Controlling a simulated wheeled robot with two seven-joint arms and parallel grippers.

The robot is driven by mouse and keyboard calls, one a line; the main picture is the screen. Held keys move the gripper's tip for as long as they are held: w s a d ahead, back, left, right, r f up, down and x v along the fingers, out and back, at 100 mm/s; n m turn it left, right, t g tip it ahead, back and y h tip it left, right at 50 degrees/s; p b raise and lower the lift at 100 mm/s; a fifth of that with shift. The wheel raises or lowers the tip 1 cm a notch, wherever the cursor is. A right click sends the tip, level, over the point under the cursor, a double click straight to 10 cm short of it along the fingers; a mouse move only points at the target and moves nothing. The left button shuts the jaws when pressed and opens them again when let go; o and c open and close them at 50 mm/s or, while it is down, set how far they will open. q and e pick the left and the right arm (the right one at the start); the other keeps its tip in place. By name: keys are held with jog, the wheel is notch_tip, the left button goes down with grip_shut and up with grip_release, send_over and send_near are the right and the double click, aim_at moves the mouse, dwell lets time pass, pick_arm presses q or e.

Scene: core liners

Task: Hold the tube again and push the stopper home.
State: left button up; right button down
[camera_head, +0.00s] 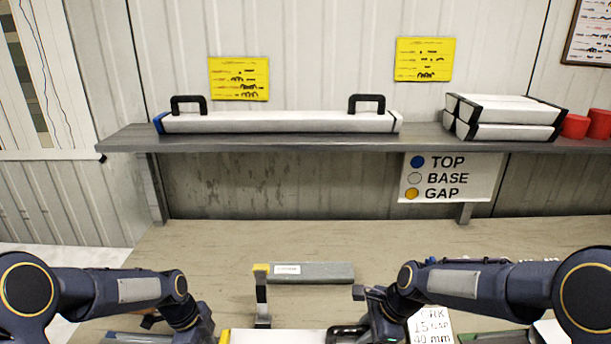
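A white tube (285,337) lies along the bottom edge of the head view, mostly cut off by the frame. A yellow piece (224,337) shows at its left end; I cannot tell whether this is the stopper or how far in it sits. A black handle (347,331) is on the tube's right part. My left gripper (199,328) is just left of the yellow piece, its fingertips not visible. My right gripper (382,322) is close beside the black handle; its fingers are cut off or hidden, so I cannot tell whether it touches.
A grey bar (312,272) with a yellow-ended upright stands behind the tube. A card (430,326) marked 40 mm lies by my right arm. The shelf (280,141) holds another handled white tube (280,122), stacked white boxes (505,118) and red cups (598,124).

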pick_arm(q)
jog(key=shift+a, duration=0.2)
jog(key=shift+r, duration=0.5)
notch_tip(320, 180, up, 8)
pick_arm(e)
jog(key=c, duration=1.2)
grip_release()
jog(key=shift+o, duration=0.2)
jog(key=v, duration=1.2)
